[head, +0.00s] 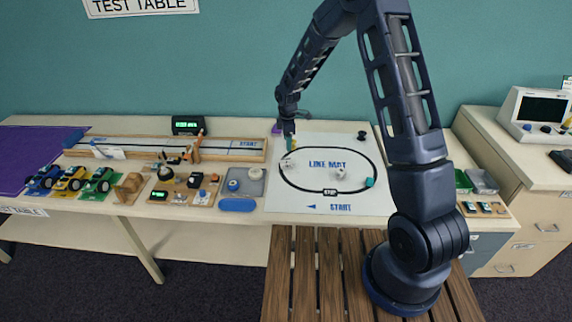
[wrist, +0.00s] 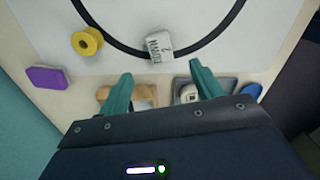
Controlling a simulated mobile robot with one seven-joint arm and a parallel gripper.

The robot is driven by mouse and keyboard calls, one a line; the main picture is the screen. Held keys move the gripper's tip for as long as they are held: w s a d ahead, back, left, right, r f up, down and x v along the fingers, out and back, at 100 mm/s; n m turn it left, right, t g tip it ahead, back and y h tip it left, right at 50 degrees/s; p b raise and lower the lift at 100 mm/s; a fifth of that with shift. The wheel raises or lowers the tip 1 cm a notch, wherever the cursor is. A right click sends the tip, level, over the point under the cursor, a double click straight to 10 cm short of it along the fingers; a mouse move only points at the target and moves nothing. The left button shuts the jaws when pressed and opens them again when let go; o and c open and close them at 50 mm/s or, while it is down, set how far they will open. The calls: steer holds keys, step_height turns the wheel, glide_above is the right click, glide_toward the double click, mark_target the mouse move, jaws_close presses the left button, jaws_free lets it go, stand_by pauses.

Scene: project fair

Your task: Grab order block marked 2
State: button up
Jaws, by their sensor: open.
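A white block (wrist: 160,46) with a dark 2 and a word on it lies on the black loop line, seen in the wrist view. It appears to be the white block (head: 287,163) at the left of the loop in the head view, where its marking is too small to read. My gripper (wrist: 161,70) is open and empty, its two teal fingers spread with the block just beyond their tips. In the head view my gripper (head: 289,146) hangs above the mat's back left part, apart from the block.
A yellow spool (wrist: 87,41) and a purple block (wrist: 47,78) lie to the left in the wrist view. Another white block (head: 339,174) and a teal piece (head: 369,182) lie on the white mat (head: 375,205). A wooden track (head: 240,150) stands left of the mat.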

mark_target(286, 160)
steer(key=shift+a+f, duration=0.15)
steer(key=shift+f, duration=2.75)
steer(key=shift+a+f, duration=0.15)
steer(key=shift+f, duration=2.75)
steer(key=c, duration=1.1)
steer(key=shift+o, duration=0.2)
steer(key=shift+r, duration=0.1)
